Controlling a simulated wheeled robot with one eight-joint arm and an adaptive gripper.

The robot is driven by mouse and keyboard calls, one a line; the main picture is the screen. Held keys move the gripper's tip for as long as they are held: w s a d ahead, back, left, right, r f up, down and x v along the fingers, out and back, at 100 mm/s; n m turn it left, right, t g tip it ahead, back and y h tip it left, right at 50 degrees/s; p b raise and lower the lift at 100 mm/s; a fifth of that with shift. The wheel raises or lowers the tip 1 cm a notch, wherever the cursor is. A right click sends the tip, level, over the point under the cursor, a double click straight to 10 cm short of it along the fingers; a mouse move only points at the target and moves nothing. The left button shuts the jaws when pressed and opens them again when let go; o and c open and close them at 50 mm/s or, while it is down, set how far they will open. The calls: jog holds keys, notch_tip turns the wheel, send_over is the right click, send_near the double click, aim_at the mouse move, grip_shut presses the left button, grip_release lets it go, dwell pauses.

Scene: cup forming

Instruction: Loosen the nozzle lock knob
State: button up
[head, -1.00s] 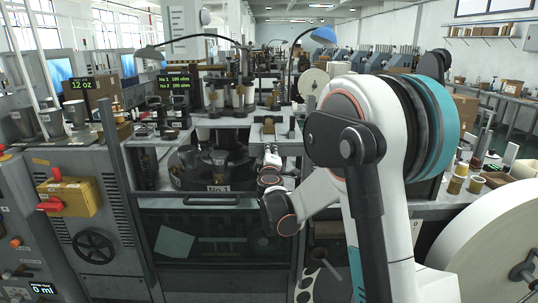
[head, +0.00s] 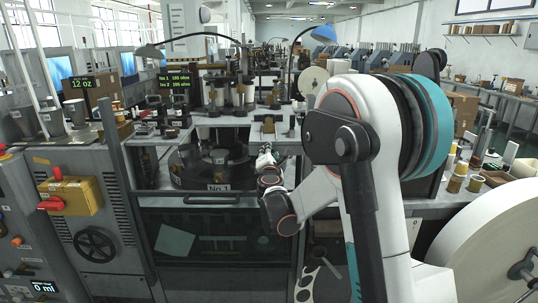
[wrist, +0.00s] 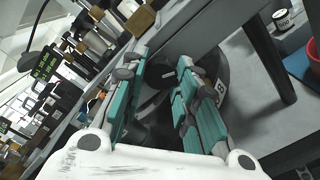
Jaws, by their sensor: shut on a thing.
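In the wrist view, my gripper (wrist: 162,62) has its two teal-padded fingers closed around a dark round knob (wrist: 160,78) with a short pale mark on its face. I take this to be the nozzle lock knob. The fingers and shadow hide much of it. In the head view, my gripper (head: 265,150) is small, at the right side of a dark round turret (head: 182,172) marked No.1. The knob cannot be made out there. My wrist covers part of the fingers.
A yellow box (head: 80,196) with a red handle and a black handwheel (head: 94,247) are at the left. A large pale roll (head: 485,255) stands at the right. In the wrist view, a dark post (wrist: 268,60) and a red container (wrist: 313,58) are to the right.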

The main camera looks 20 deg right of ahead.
jog(key=shift+f+n, duration=0.1)
jog(key=shift+n, duration=1)
jog(key=o, duration=1.1)
jog(key=shift+c, duration=0.2)
jog(key=v, duration=1.2)
jog(key=shift+s, duration=0.1)
